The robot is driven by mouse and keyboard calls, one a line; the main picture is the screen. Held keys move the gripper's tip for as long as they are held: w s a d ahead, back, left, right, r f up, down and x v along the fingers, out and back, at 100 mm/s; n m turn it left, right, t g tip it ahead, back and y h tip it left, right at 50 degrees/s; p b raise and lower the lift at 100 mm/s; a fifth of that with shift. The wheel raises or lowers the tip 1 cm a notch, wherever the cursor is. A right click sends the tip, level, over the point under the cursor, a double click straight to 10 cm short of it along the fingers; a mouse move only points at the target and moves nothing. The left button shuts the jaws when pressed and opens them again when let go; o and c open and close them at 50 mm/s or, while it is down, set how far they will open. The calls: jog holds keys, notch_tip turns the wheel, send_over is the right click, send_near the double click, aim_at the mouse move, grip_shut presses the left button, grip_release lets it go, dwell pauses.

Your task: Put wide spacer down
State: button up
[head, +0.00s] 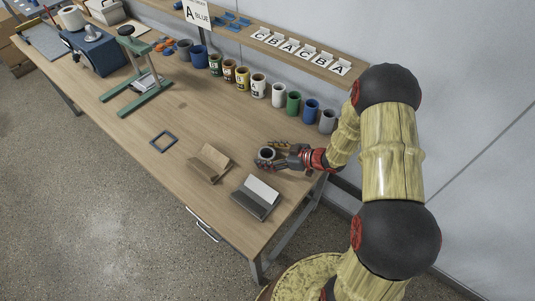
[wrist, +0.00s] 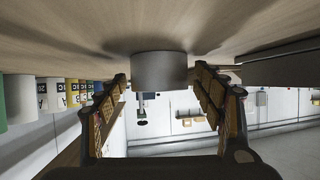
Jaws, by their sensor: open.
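The wide spacer appears to be the short grey cylinder (head: 267,154) with a dark hollow top, standing on the table near its right end. In the wrist view the grey cylinder (wrist: 159,72) rests against the table surface, which shows at the top of the picture. My gripper (head: 276,155) is low over the table, reaching in from the right. In the wrist view my gripper (wrist: 163,80) is open, with one finger on each side of the cylinder.
A row of coloured cups (head: 258,86) stands behind. A blue square frame (head: 163,141) lies to the left, with bare table around it.

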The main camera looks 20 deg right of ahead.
jog(key=shift+s+d+r, duration=0.1)
jog(key=shift+r, duration=0.15)
jog(key=p+v, duration=0.2)
jog(key=v, duration=0.9)
jog(key=shift+s+d+r+p, duration=0.1)
jog(key=shift+s+d+p, duration=0.1)
jog(key=shift+d+p, duration=0.15)
